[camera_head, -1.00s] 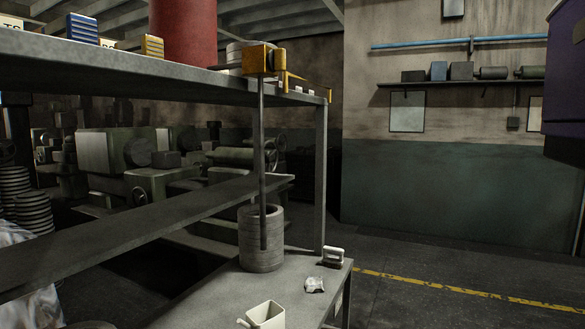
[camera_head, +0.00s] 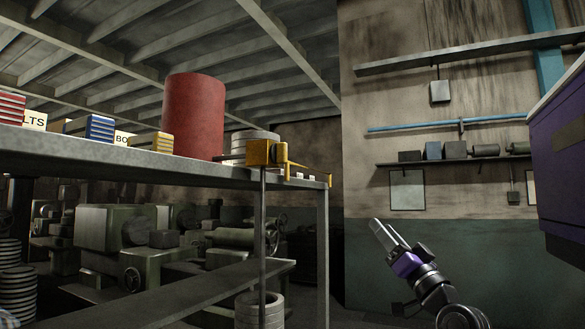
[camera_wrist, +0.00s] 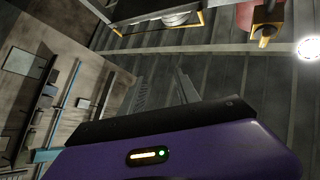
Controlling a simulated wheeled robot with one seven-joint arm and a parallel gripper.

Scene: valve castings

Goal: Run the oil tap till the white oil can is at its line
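The oil tap (camera_head: 262,153) is a yellow block on the front edge of the high shelf, with a yellow lever (camera_head: 300,168) reaching right. A thin dark pipe (camera_head: 262,225) hangs from it toward a stack of grey rings (camera_head: 260,312) below. The white oil can is not in view now. My gripper (camera_head: 382,228) is raised in front of the green wall, right of and lower than the tap, clear of it. In the wrist view my gripper (camera_wrist: 160,80) has its two fingers apart with nothing between them. Yellow parts (camera_wrist: 265,22) show at that view's top.
The grey high shelf (camera_head: 200,173) carries a red drum (camera_head: 194,115), colored bins and labels. Its post (camera_head: 322,255) stands between the tap and my gripper. Dark machines fill the background left.

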